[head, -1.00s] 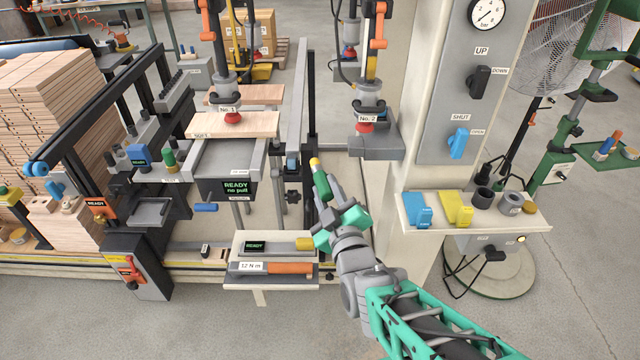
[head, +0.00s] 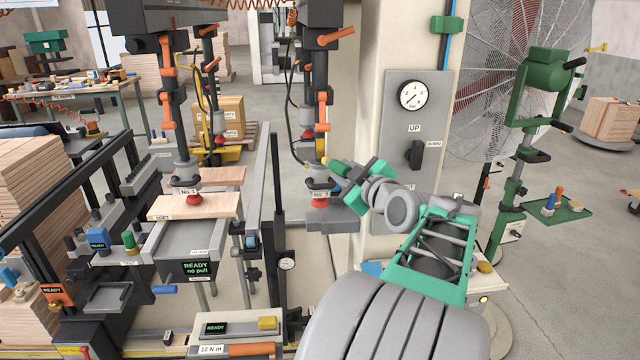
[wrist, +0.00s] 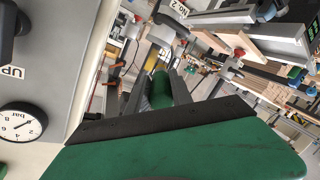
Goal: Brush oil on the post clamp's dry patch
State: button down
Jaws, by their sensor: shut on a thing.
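My gripper (head: 352,180) is shut on a green-handled tool, apparently the oil brush. In the wrist view the tool's green end (wrist: 160,90) lies between the dark fingers. In the head view my gripper points left, beside the cream post (head: 372,70), close to the No. 2 toggle clamp (head: 320,183) with its red tip. The clamp hangs above a grey block (head: 338,218) on the post. My wrist and arm cover part of the post. I cannot make out the dry patch, nor whether the brush touches the clamp.
The control panel (head: 398,135) with gauge and knob is right of the gripper. The No. 1 clamp (head: 187,172) stands over a wooden board (head: 180,208) at left. A large fan (head: 530,60) stands right. A hose hangs behind the No. 2 clamp.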

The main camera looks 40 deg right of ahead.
jog(key=shift+w+d+r+p, duration=0.2)
jog(key=shift+w+p, duration=0.1)
jog(key=shift+w, duration=0.15)
jog(key=w+d, duration=0.1)
jog(key=w+p, duration=0.1)
jog(key=w+d, duration=0.1)
jog(key=w, duration=0.1)
jog(key=shift+d+f+p, duration=0.3)
jog(key=shift+f+p, duration=0.05)
jog(key=shift+p, duration=0.05)
jog(key=shift+w+d+r, duration=0.1)
jog(key=shift+w+d, duration=0.25)
jog(key=shift+w, duration=0.15)
jog(key=shift+b, duration=0.5)
jog(key=shift+w+d+b, duration=0.15)
jog(key=shift+w+b, duration=0.1)
jog(key=shift+b, duration=0.15)
jog(key=shift+r, duration=0.2)
jog(key=shift+s+r, duration=0.1)
jog(key=shift+r, duration=0.65)
